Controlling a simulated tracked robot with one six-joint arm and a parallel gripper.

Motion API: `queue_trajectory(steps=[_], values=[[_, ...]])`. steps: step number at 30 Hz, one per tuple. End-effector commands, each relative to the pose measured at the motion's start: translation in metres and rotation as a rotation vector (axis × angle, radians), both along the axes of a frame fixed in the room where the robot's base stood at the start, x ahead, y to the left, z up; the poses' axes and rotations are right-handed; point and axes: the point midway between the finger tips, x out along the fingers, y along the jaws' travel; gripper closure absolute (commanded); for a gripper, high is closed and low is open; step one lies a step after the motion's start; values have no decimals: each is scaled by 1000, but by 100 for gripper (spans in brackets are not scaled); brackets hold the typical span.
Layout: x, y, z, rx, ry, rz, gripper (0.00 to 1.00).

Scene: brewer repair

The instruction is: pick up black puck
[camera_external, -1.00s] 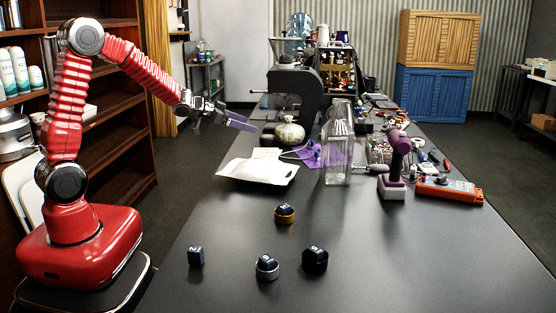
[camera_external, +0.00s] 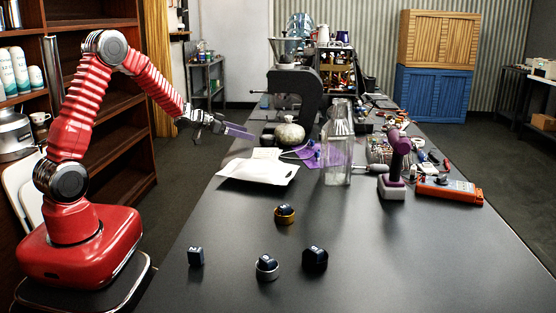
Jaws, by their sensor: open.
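Several small dark pieces stand on the near part of the black table (camera_external: 400,260). The black puck (camera_external: 316,260) looks like the round, all-black piece at the right, with a dark cube showing at its top. A silver ring piece (camera_external: 267,270) with a dark cube in it is left of it. A gold ring piece (camera_external: 285,216) with a dark cube stands farther back. A dark cube (camera_external: 196,257) stands alone at the left. My gripper (camera_external: 236,131) is open and empty in the air over the table's left edge, well behind and above these pieces.
A white sheet or tray (camera_external: 258,172) lies below and right of my gripper. A clear glass bottle (camera_external: 338,145), a purple drill (camera_external: 395,165) and an orange meter (camera_external: 450,191) stand farther right. A green pumpkin-like object (camera_external: 290,134) sits behind. The near table is mostly clear.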

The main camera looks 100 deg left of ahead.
Motion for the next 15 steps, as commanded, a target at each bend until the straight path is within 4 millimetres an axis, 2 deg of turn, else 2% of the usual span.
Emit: queue_trajectory(steps=[9,15], values=[[36,18,-17,-1,1,-1,26],[52,26,-24,0,0,-1,26]])
